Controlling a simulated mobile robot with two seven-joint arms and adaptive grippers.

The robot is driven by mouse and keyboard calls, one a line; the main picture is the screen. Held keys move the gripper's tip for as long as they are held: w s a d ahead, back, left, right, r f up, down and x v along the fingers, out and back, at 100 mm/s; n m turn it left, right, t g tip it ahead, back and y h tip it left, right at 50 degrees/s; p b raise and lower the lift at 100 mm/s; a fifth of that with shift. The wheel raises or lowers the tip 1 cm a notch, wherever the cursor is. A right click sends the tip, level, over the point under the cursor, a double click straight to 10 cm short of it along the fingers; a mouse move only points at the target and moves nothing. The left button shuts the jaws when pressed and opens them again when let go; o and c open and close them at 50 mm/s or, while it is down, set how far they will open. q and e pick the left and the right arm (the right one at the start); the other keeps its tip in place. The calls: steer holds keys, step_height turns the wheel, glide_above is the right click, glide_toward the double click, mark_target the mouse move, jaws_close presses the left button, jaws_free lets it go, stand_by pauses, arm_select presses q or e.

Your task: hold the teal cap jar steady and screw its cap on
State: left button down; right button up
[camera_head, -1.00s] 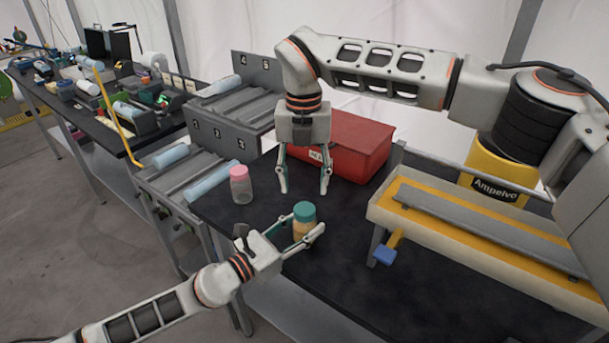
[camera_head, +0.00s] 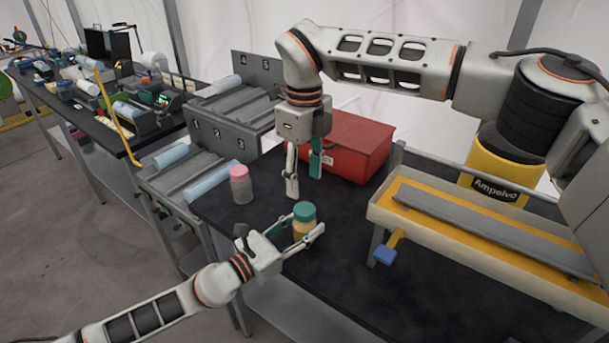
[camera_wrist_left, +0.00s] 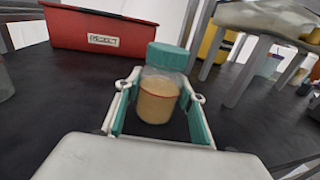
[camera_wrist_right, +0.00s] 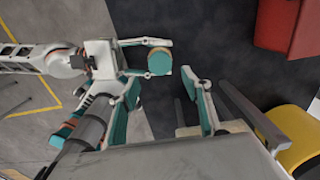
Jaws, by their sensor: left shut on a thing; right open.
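The teal cap jar (camera_head: 304,225) stands upright on the dark table, with yellowish contents and its teal cap (camera_head: 304,210) on top. My left gripper (camera_head: 307,238) is shut on the jar's body from the front, and the left wrist view shows the jar (camera_wrist_left: 158,97) between its teal-padded fingers. Whether the cap is tight cannot be told. My right gripper (camera_head: 304,185) is open and empty, pointing down above and behind the jar, apart from it. In the right wrist view the cap (camera_wrist_right: 159,61) shows from above, beyond the open fingers.
A pink-capped jar (camera_head: 240,185) stands on the table to the left. A red bin (camera_head: 352,145) is behind my right gripper. A cream and yellow tray (camera_head: 480,235) is at the right, and grey racks (camera_head: 190,175) are at the left. The table's front right is clear.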

mark_target(305, 208)
steer(key=shift+f, duration=4.05)
steer(key=c, duration=1.1)
steer(key=shift+c, duration=0.2)
steer(key=o, duration=1.3)
step_height(305, 208, up, 12)
steer(key=shift+r, duration=0.1)
